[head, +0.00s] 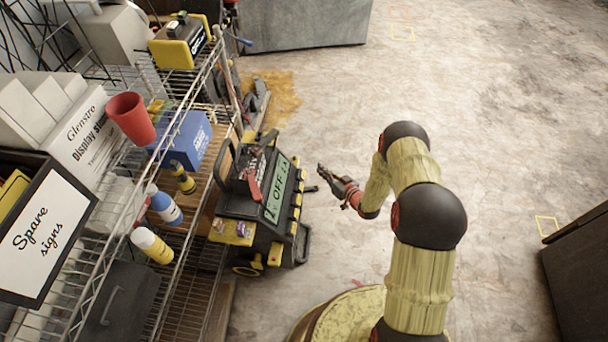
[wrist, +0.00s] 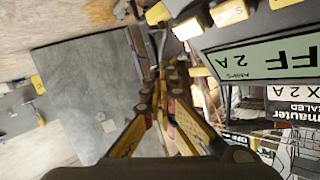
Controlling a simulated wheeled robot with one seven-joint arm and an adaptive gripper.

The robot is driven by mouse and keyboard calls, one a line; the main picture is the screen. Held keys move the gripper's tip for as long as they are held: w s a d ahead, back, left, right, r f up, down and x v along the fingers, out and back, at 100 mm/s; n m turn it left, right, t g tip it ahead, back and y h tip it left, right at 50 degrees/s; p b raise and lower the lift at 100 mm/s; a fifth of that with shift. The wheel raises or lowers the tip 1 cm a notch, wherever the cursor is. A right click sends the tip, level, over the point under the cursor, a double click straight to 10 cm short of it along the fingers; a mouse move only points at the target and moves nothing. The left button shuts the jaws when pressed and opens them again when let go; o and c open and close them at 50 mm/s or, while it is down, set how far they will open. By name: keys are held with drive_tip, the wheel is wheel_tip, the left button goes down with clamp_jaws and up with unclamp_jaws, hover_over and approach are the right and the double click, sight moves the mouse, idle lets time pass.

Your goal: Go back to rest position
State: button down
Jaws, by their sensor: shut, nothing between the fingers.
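My gripper (head: 324,175) is at the end of my yellow-sleeved arm, a little to the right of the black and yellow machine (head: 262,240) in the head view. Its display (head: 277,190) reads "OFF" with further characters. In the wrist view my gripper (wrist: 163,75) has its two fingers meeting at the tips with nothing between them. The machine's green display (wrist: 275,60) shows at the upper right of the wrist view, upside down, beside the fingers. The gripper appears apart from the machine. A red-handled item (head: 252,180) lies on top of the machine.
A wire shelf (head: 190,225) along the left holds a red cup (head: 131,118), a blue box (head: 188,140), bottles and a "Spare signs" box (head: 40,225). A brown stain (head: 275,92) marks the floor behind the machine. A dark cabinet (head: 578,265) stands at the right. The central floor is open.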

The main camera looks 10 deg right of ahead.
idle(0.5)
drive_tip(key=s+d+f+g+h, duration=0.2)
drive_tip(key=s+f+g, duration=0.15)
drive_tip(key=f, duration=0.25)
drive_tip(key=s+d+f+g+h, duration=0.2)
drive_tip(key=s+d+f, duration=0.1)
drive_tip(key=s+f, duration=0.25)
drive_tip(key=s+d+r+m+g+h, duration=0.1)
drive_tip(key=s+d+r+g+h, duration=0.1)
drive_tip(key=s+d+r+g, duration=0.3)
drive_tip(key=s+a+r+p, duration=0.1)
drive_tip(key=s+a+r, duration=0.2)
drive_tip(key=s+r, duration=0.5)
drive_tip(key=s+a+r+t+p, duration=0.1)
drive_tip(key=s+a+r, duration=0.3)
drive_tip(key=r, duration=2.8)
drive_tip(key=s+a+r+m+t+p, duration=0.1)
drive_tip(key=s+a+r, duration=0.3)
drive_tip(key=s+r, duration=1)
wheel_tip(320, 180, up, 6)
drive_tip(key=shift+a+r+h+p, duration=0.2)
drive_tip(key=shift+r+h+p, duration=0.1)
drive_tip(key=shift+p, duration=0.3)
